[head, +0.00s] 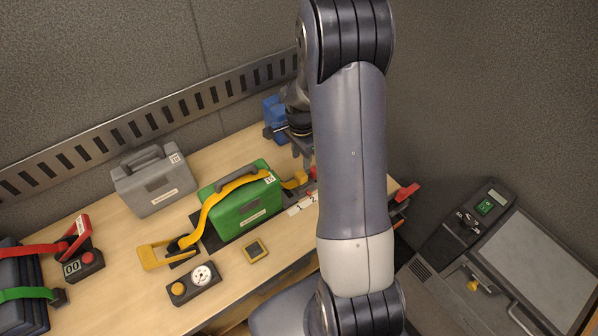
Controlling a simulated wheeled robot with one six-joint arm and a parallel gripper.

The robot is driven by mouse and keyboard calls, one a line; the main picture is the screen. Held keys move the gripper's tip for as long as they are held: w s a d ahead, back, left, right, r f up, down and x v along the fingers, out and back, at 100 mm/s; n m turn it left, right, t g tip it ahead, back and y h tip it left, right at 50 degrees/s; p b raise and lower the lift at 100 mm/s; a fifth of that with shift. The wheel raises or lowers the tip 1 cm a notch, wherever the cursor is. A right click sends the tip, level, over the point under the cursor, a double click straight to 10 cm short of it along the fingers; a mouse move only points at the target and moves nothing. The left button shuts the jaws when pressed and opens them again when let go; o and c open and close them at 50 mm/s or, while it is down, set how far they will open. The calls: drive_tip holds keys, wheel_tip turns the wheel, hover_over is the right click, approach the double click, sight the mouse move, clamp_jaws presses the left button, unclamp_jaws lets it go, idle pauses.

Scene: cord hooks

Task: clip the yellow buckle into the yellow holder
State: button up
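A yellow strap (211,205) runs over the green case (247,207). Its right end meets a yellow piece (297,181) beside the case, which looks like the buckle. At its left end a yellow frame (154,256) lies on the table with a dark piece beside it. A small yellow-edged square with a dark middle (256,250) sits in front of the case. I cannot tell for sure which yellow part is the holder. My gripper (304,156) points down just above and behind the yellow piece at the right. Its fingertips are small and partly hidden, and I see nothing clearly held.
A grey case (154,182) and a blue object (274,113) stand at the back. A gauge box (194,284) is at the front, with a red-levered box (84,262) at left. Numbered white labels (302,205) lie right of the green case. My arm hides the table's right part.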

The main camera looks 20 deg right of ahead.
sight(301, 174)
drive_tip(key=o, duration=0.6)
drive_tip(key=shift+f, duration=0.2)
drive_tip(key=shift+c, duration=0.2)
wheel_tip(301, 174, down, 9)
drive_tip(key=b, duration=0.6)
drive_tip(key=shift+r+b, duration=0.15)
drive_tip(key=shift+b, duration=0.2)
drive_tip(key=shift+c, duration=0.2)
drive_tip(key=c, duration=1.3)
drive_tip(key=shift+o, duration=0.2)
drive_tip(key=shift+r, duration=0.1)
drive_tip(key=shift+r, duration=0.1)
